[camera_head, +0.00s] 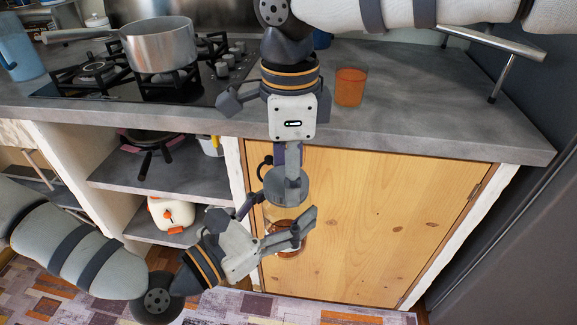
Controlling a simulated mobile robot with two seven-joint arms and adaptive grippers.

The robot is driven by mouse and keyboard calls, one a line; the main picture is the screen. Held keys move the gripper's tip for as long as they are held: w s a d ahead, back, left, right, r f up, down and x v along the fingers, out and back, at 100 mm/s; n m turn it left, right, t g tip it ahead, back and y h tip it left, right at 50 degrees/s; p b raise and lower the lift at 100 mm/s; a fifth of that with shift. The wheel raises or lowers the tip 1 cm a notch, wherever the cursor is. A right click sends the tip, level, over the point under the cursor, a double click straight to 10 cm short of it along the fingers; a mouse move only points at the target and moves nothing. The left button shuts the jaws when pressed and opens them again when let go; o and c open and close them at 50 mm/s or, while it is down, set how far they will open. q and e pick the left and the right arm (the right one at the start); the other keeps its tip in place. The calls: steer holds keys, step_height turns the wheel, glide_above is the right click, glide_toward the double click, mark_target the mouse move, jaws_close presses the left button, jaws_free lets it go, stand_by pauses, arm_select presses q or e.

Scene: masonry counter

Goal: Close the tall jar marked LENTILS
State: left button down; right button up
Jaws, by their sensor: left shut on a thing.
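A jar (288,250) with a grey round lid (287,185) and clear walls over amber-brown contents hangs in front of the wooden cupboard door. My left gripper (278,235) comes in from the lower left and is shut on the jar's body, hiding much of it. No marking is readable on it. My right gripper (290,170) reaches down from the top, its fingers at the lid. Whether they grip the lid or only touch it is unclear. Whether the lid is fully seated cannot be told. A dark loop (265,164) shows left of the lid.
The grey counter (420,110) carries an orange cup (350,87), a steel pot (158,45) on the hob and a blue jug (20,50). Open shelves with a toaster (171,214) lie left of the cupboard door (390,210). A metal rail (495,42) stands at the right.

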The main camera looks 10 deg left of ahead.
steer(key=m, duration=0.7)
steer(key=shift+s+m, duration=0.2)
steer(key=shift+m, duration=0.1)
steer(key=m, duration=0.4)
steer(key=shift+a, duration=0.1)
steer(key=m, duration=0.3)
steer(key=shift+s+a+m, duration=0.1)
steer(key=shift+m, duration=0.3)
steer(key=m, duration=0.3)
steer(key=shift+m, duration=0.3)
steer(key=m, duration=0.4)
steer(key=shift+a, duration=0.2)
steer(key=m, duration=0.7)
steer(key=shift+a+m, duration=0.15)
steer(key=shift+m, duration=0.25)
steer(key=m, duration=0.4)
steer(key=shift+w, duration=0.2)
steer(key=m, duration=0.3)
steer(key=shift+w, duration=0.1)
steer(key=m, duration=0.5)
steer(key=shift+w+f, duration=0.1)
steer(key=o, duration=0.8)
steer(key=shift+c, duration=0.2)
